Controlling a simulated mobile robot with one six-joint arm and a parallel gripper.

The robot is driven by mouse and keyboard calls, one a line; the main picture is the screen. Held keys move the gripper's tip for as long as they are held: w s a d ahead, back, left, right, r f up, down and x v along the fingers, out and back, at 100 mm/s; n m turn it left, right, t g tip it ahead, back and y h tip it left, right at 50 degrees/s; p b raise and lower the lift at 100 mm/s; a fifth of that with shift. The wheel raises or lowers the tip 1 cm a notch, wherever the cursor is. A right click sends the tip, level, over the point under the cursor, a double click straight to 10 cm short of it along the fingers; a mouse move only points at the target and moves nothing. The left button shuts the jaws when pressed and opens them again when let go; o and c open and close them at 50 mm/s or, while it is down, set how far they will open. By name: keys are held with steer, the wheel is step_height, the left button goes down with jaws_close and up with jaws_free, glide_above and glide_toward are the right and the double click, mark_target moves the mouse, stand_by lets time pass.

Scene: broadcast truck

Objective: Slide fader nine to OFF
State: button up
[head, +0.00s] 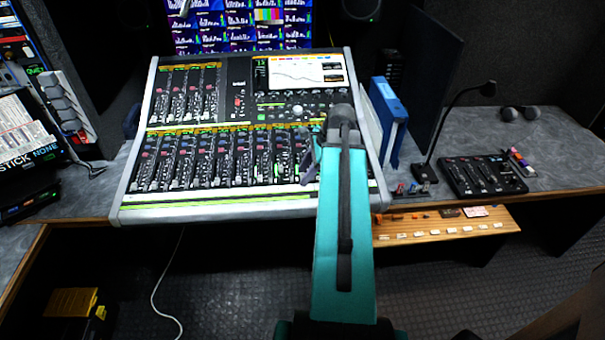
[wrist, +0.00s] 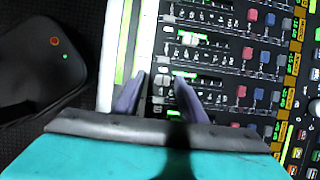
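The mixing console (head: 250,202) stands on the desk in the head view, with a lower row of fader strips (head: 215,158) running left to right. My gripper (head: 307,165) is over the right end of that row, and my arm covers part of the console there. In the wrist view the gripper (wrist: 158,82) has its two dark purple fingers apart, low over the console's front edge and the fader ends.
A blue binder (head: 390,112), a gooseneck microphone (head: 455,110) and a small control box (head: 482,175) stand right of the console. A wooden shelf with switches (head: 450,226) lies below right. In the wrist view, a dark rounded object (wrist: 40,65) lies beyond the console's edge.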

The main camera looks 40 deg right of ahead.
steer(key=shift+r, duration=0.15)
steer(key=b+v, duration=0.1)
steer(key=v, duration=1.2)
steer(key=shift+r+b, duration=0.25)
steer(key=shift+b, duration=0.05)
steer(key=shift+s+d, duration=0.1)
steer(key=shift+d, duration=0.05)
steer(key=shift+s, duration=0.1)
stand_by(0.3)
